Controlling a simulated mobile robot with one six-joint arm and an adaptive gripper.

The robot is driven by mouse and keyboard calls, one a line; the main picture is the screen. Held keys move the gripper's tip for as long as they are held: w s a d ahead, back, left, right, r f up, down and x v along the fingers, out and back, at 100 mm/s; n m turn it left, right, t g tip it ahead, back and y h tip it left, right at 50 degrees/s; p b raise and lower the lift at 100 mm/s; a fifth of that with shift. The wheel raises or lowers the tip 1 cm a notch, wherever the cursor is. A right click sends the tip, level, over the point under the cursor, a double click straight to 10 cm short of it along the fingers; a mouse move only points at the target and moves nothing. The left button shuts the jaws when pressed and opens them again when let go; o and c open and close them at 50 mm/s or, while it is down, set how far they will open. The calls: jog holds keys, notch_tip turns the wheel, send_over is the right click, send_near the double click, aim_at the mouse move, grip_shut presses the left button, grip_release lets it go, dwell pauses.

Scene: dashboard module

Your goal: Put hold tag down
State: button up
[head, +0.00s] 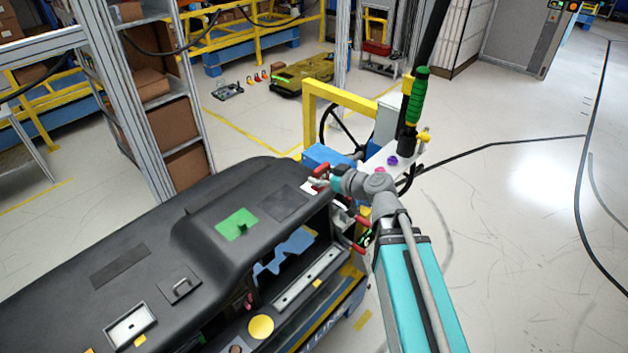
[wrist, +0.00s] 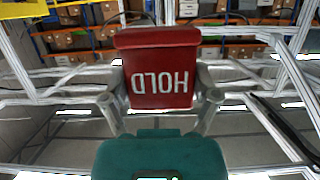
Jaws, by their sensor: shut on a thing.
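The red hold tag (wrist: 160,68) fills the upper middle of the wrist view, with its white word HOLD upside down. My gripper (wrist: 161,98) is shut on it, one grey finger at each side. In the head view my gripper (head: 319,182) is at the far right end of the black dashboard module (head: 150,237), by its top edge. A small red piece (head: 321,170) at the fingers looks like the tag, seen nearly edge-on. I cannot tell whether the tag touches the dashboard.
The dashboard top carries a green patch (head: 236,224), dark patches and a metal handle plate (head: 179,286). A blue box (head: 328,157), a steering wheel and a yellow frame (head: 341,95) stand just behind my gripper. Open floor (head: 520,200) lies to the right.

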jog(key=shift+w+a, duration=0.1)
dwell(0.4)
jog(key=w+a+f+b, duration=0.1)
jog(key=w+f+b, duration=0.1)
jog(key=w, duration=0.2)
jog(key=w+f+b, duration=0.3)
jog(key=w, duration=0.1)
jog(key=w+a+f+b, duration=0.1)
jog(key=w+f+b, duration=0.2)
jog(key=w, duration=0.1)
jog(key=shift+a+f, duration=0.1)
jog(key=shift+a, duration=0.25)
jog(key=shift+w+f+b, duration=0.3)
jog(key=shift+w+b, duration=0.05)
jog(key=shift+b, duration=0.2)
jog(key=shift+w+a+f+b, duration=0.15)
jog(key=shift+w+f+b, duration=0.25)
jog(key=shift+f+b, duration=1.6)
jog(key=shift+f, duration=0.15)
